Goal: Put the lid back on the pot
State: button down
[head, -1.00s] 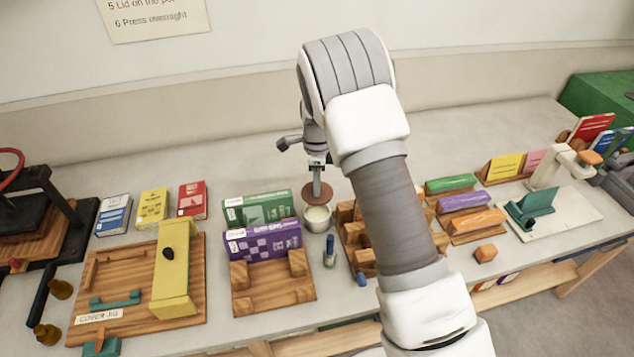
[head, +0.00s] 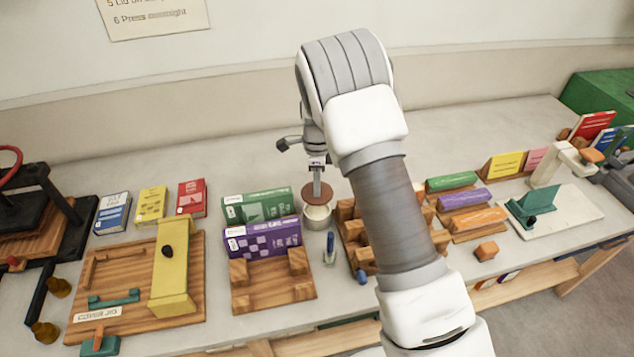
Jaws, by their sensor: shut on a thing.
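The pot (head: 318,222) is a small pale round container with whitish contents, standing on the bench right of the purple book. The lid (head: 316,198) is a brown disc, held over the back part of the pot's mouth. Part of the pot's opening shows in front of the lid. My gripper (head: 317,178) is above the lid and shut on its upper part; the fingertips are small in view. I cannot tell whether the lid touches the pot's rim.
A green book (head: 256,205) and a purple book (head: 262,241) stand in a wooden holder close left of the pot. A wooden rack (head: 352,232) stands close right, partly behind my arm. A small upright tool (head: 330,248) stands in front of the pot.

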jog(key=shift+f+b, duration=0.6)
jog(key=shift+f, duration=0.5)
jog(key=shift+f, duration=0.15)
jog(key=shift+f+b, duration=0.85)
jog(key=shift+f, duration=0.25)
jog(key=shift+f+b, duration=0.75)
jog(key=shift+f, duration=0.25)
dwell(1.4)
jog(key=c, duration=0.6)
grip_release()
jog(key=shift+r+p, duration=2.8)
jog(key=shift+r, duration=1.7)
